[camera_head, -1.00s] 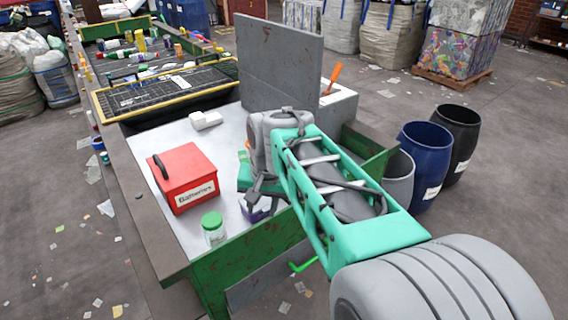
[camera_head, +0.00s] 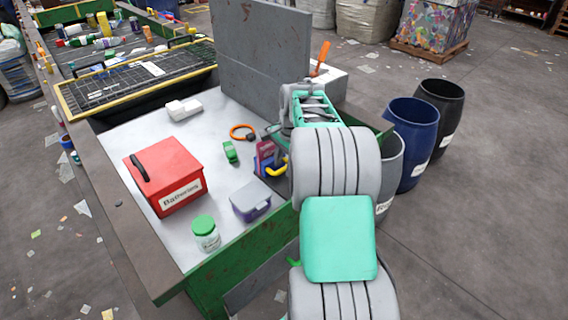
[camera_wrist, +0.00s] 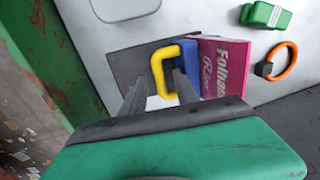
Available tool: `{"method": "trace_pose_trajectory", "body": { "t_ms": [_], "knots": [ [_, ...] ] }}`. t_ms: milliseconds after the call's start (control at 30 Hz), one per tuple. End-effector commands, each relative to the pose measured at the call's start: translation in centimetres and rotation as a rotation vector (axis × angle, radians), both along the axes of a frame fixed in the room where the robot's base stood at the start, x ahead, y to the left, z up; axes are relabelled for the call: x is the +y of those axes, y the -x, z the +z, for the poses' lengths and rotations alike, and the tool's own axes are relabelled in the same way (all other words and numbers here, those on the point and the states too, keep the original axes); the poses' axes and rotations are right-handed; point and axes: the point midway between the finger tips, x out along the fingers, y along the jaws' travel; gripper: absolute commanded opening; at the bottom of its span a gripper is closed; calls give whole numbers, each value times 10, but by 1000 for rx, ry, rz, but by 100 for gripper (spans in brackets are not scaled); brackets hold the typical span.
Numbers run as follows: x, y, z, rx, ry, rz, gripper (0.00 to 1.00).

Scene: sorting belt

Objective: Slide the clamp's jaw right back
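The clamp's blue jaw (camera_wrist: 184,66) carries a yellow handle (camera_wrist: 160,68) and stands against a pink lettered box (camera_wrist: 222,66). In the head view the blue jaw (camera_head: 266,166), yellow handle (camera_head: 280,167) and pink box (camera_head: 265,149) are on the table's right side, partly hidden by my arm. My gripper (camera_wrist: 159,80) is open, its two grey fingers pointing at the handle, which shows between and just beyond the tips. I cannot tell whether they touch it. In the head view my gripper (camera_head: 276,138) is mostly hidden behind my wrist.
An orange ring (camera_head: 242,132), a green object (camera_head: 231,152) and a grey-lidded box (camera_head: 250,200) lie nearby. A red batteries box (camera_head: 165,178) and green-lidded jar (camera_head: 205,234) stand left. A tall grey panel (camera_head: 262,55) rises behind. Barrels (camera_head: 411,145) stand right.

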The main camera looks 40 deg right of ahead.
Motion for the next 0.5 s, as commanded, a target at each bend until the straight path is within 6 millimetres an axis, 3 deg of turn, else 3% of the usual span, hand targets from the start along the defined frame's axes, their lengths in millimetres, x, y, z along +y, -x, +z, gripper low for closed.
{"method": "trace_pose_trajectory", "body": {
  "t_ms": [167,500],
  "knots": [
    [1,0,0,0,0,2,36],
    [1,-1,0,0,1,3,9]
  ]
}}
